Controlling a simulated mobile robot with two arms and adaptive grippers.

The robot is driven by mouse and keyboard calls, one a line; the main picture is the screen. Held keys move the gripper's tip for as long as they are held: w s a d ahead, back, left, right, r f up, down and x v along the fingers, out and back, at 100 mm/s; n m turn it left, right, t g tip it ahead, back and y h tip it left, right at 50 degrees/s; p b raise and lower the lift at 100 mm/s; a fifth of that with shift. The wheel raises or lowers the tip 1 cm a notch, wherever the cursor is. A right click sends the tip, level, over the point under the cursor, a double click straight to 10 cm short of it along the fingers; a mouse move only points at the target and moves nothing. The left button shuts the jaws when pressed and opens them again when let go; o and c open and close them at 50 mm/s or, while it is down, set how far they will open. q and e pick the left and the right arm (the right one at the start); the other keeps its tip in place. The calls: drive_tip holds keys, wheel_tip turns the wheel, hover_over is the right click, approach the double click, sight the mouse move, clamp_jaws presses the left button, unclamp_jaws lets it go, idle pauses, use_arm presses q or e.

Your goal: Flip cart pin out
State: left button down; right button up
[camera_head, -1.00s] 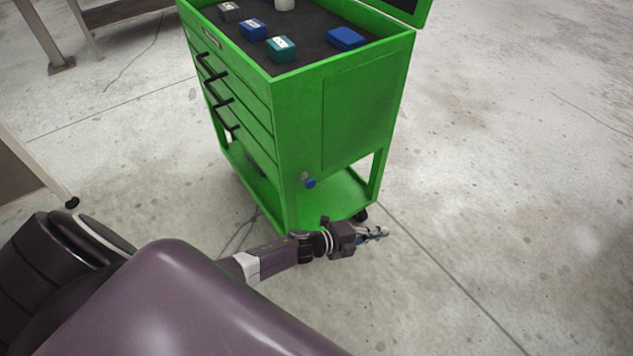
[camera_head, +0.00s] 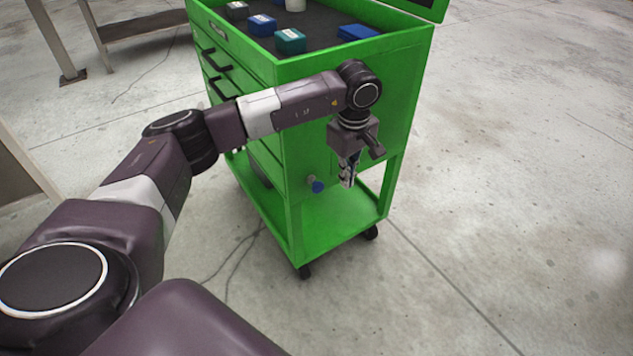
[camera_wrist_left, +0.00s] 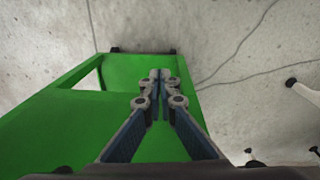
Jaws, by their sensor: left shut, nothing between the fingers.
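The green cart (camera_head: 300,150) stands in the middle of the head view. Its pin, a small blue knob on a metal stem (camera_head: 316,185), sticks out low on the cart's near side. My left gripper (camera_head: 347,184) points down just right of the pin and appears apart from it. Its fingers are shut and empty. In the left wrist view the shut fingers (camera_wrist_left: 157,78) reach over green cart surface (camera_wrist_left: 60,125); I cannot make out the pin there. My right gripper is not in view.
The cart's top tray holds a teal box (camera_head: 290,41), a blue box (camera_head: 262,25), a grey box (camera_head: 237,10) and a flat blue item (camera_head: 357,32). Black drawer handles (camera_head: 215,60) stick out at left. Concrete floor (camera_head: 520,180) is clear at right.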

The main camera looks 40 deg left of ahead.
sight(314, 180)
use_arm(q)
drive_tip(key=a+r+m+y, duration=0.1)
drive_tip(key=a+r+y, duration=0.2)
drive_tip(key=a, duration=0.4)
drive_tip(key=shift+w+r+t+b, duration=0.15)
drive_tip(key=shift+r+t+b, duration=0.2)
drive_tip(key=shift+r, duration=0.15)
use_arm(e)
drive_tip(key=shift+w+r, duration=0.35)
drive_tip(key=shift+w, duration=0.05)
use_arm(q)
drive_tip(key=b+x, duration=0.1)
drive_tip(key=x, duration=0.7)
drive_tip(key=shift+f, duration=0.45)
drive_tip(key=shift+w+a+f, duration=0.1)
drive_tip(key=shift+a+f, duration=0.15)
drive_tip(key=shift+f, duration=0.3)
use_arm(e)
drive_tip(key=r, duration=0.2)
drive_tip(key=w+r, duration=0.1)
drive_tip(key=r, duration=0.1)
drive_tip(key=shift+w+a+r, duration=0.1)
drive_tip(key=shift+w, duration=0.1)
use_arm(q)
drive_tip(key=shift+d, duration=0.1)
